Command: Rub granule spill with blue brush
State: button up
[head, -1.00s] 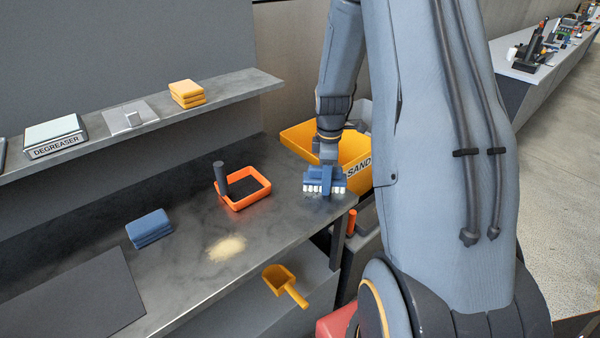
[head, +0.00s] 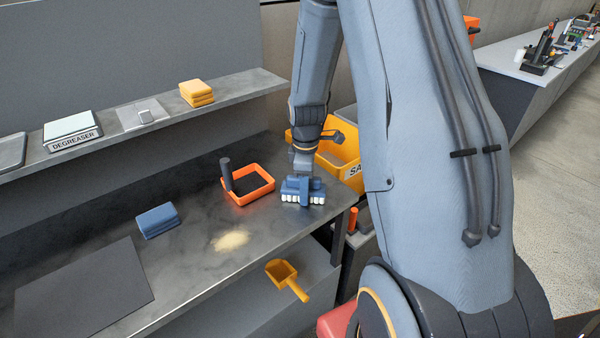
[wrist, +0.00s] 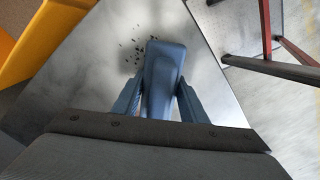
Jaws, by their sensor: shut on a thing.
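The blue brush (head: 304,190) has a row of white bristles facing down at the bench's right end. My gripper (head: 302,170) is shut on its blue grip from above; the grip also shows between the fingers in the wrist view (wrist: 163,70). Dark granules (wrist: 130,52) lie scattered on the bench just left of the grip in the wrist view. In the head view they are not clear. I cannot tell whether the bristles touch the bench. A separate tan, sandy pile (head: 231,240) lies on the bench, left of and nearer than the brush.
An orange tray (head: 262,198) with a dark upright handle stands close left of the brush. A yellow bin (head: 338,165) is behind the bench end. A folded blue cloth (head: 157,221) and dark mat (head: 85,290) lie left. A yellow scoop (head: 285,277) is on the lower shelf.

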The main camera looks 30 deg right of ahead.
jog(key=shift+s+a+f, duration=0.15)
jog(key=shift+a+f, duration=0.15)
jog(key=shift+a, duration=0.2)
jog(key=shift+a+r, duration=0.1)
jog(key=shift+a, duration=0.2)
jog(key=r+p, duration=0.2)
jog(key=r, duration=0.1)
jog(key=shift+s+a+r, duration=0.2)
jog(key=shift+a+r, duration=0.05)
jog(key=shift+a, duration=0.1)
jog(key=shift+r+p, duration=1.9)
jog(key=shift+r, duration=0.5)
